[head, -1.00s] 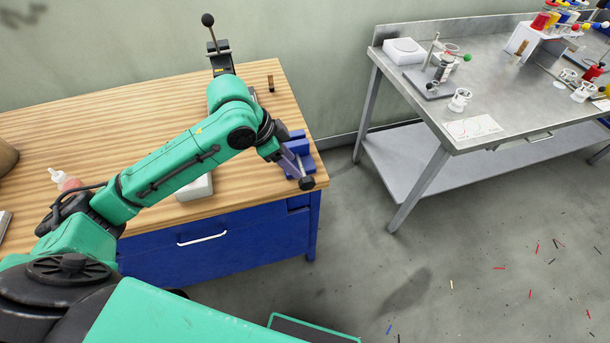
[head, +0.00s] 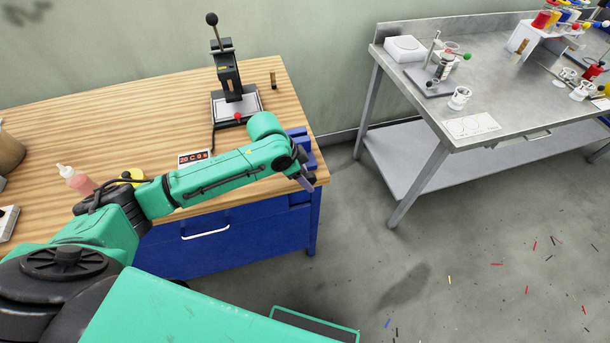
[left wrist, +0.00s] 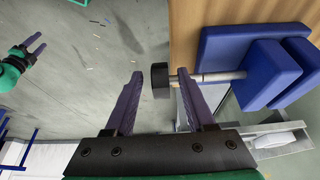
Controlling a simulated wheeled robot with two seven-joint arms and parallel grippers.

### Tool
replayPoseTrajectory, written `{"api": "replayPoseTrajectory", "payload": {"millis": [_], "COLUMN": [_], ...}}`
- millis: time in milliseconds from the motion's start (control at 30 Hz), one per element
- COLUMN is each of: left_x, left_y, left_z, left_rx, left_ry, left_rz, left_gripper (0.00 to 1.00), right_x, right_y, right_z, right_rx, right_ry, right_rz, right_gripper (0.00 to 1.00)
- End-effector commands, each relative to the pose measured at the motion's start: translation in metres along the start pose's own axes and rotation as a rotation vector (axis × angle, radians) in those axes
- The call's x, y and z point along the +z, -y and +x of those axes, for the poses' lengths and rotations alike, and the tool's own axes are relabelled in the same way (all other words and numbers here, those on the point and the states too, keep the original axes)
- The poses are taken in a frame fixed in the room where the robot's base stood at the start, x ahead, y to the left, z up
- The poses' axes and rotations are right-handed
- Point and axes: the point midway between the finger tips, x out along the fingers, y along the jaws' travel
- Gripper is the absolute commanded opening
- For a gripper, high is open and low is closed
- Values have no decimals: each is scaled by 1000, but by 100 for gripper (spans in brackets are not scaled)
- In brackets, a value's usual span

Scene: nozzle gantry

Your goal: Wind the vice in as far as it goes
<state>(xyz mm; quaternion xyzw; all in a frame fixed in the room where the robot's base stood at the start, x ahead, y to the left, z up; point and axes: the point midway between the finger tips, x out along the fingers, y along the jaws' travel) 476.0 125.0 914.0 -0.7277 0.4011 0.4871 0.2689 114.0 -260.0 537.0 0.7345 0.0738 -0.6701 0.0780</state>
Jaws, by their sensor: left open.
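The blue vice (head: 303,142) is fixed at the right end of the wooden bench, partly hidden behind my left arm in the head view. In the left wrist view the blue vice (left wrist: 228,50) shows its steel screw (left wrist: 220,76) ending in a black knob (left wrist: 160,79). My left gripper (head: 306,181) is at the bench's front right corner, by the vice. Its two purple fingers are open in the left wrist view (left wrist: 160,74), and the knob appears between their tips. I cannot tell the depth. My right gripper (left wrist: 30,46) shows at the left of that view, fingers apart.
A black press (head: 230,85) stands at the bench's back, with a red display (head: 194,157) in front. A bottle (head: 76,181) stands at left. A steel table (head: 400,85) with glassware is at right; between them is open floor (head: 370,260).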

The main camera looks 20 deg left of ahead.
Motion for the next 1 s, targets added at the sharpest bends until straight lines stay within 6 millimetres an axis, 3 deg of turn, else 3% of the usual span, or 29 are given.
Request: {"api": "replayPoseTrajectory", "payload": {"millis": [167,300,333,467,667,933,967,1000], "left_x": [0,0,0,-1,-6,-4,-4,-4], "left_y": [0,0,0,0,1,0,0,0], "left_z": [0,0,0,-2,-6,-1,-1,-1], "left_rx": [0,0,0,0,0,-1,-1,-1], "left_ry": [-1,-1,-1,3,112,126,125,125], "left_rz": [0,0,0,0,-2,-1,-1,-1], "left_gripper": [55,1,0,0,0,0,33,48], "right_x": [0,0,0,0,-2,-2,-2,-2], "right_y": [0,0,0,0,0,0,0,0], "right_z": [0,0,0,-2,-26,-22,-22,-22], "right_rx": [0,0,0,0,-1,-1,-1,-1], "right_ry": [0,0,0,0,0,0,0,0], "right_rz": [0,0,0,0,1,0,0,0], "right_gripper": [55,55,55,55,55,55,55,55]}}
